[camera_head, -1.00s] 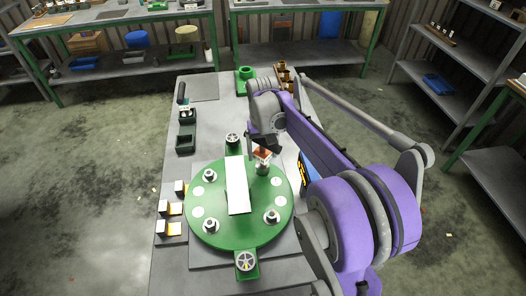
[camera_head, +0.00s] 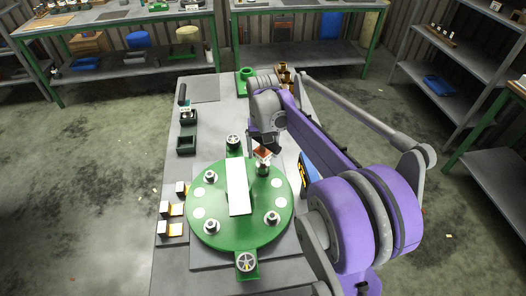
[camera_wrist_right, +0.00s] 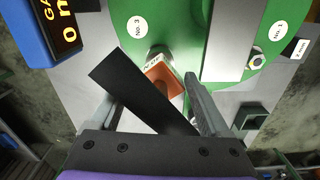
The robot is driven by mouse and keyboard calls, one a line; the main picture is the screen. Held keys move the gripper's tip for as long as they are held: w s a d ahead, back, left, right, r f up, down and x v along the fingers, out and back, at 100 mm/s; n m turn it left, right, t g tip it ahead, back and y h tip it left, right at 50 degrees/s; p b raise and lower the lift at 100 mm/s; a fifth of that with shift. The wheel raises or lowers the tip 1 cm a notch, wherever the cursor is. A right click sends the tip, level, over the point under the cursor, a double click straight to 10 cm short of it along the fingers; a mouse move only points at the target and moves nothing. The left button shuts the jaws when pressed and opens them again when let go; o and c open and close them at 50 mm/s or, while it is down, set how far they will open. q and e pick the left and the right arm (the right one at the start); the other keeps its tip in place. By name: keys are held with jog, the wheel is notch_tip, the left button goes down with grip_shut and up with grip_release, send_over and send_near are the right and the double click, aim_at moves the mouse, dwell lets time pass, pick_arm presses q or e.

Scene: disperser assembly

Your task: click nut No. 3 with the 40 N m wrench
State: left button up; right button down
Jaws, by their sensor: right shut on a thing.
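The green round plate (camera_head: 215,232) carries several nuts on studs. The label No. 3 (camera_wrist_right: 138,27) shows on the plate in the wrist view, beside a metal nut (camera_wrist_right: 157,52). My right gripper (camera_head: 264,148) is shut on the wrench, whose orange and white head (camera_head: 263,155) is at the plate's upper right; its orange part (camera_wrist_right: 163,75) also shows in the wrist view. The head is close to the nut (camera_head: 262,170); I cannot tell whether it is seated. A dark flat bar (camera_wrist_right: 140,95) crosses between the fingers. My left gripper is out of view.
A white bar (camera_head: 238,187) lies across the plate. A blue box with yellow digits (camera_wrist_right: 45,30) stands right of the plate in the head view. A green flanged part (camera_head: 244,80) stands at the back.

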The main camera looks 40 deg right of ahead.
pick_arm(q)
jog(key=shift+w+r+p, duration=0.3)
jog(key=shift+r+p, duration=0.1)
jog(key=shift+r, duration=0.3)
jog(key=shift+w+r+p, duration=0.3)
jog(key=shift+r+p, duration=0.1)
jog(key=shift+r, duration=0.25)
pick_arm(e)
jog(key=shift+r, duration=1.95)
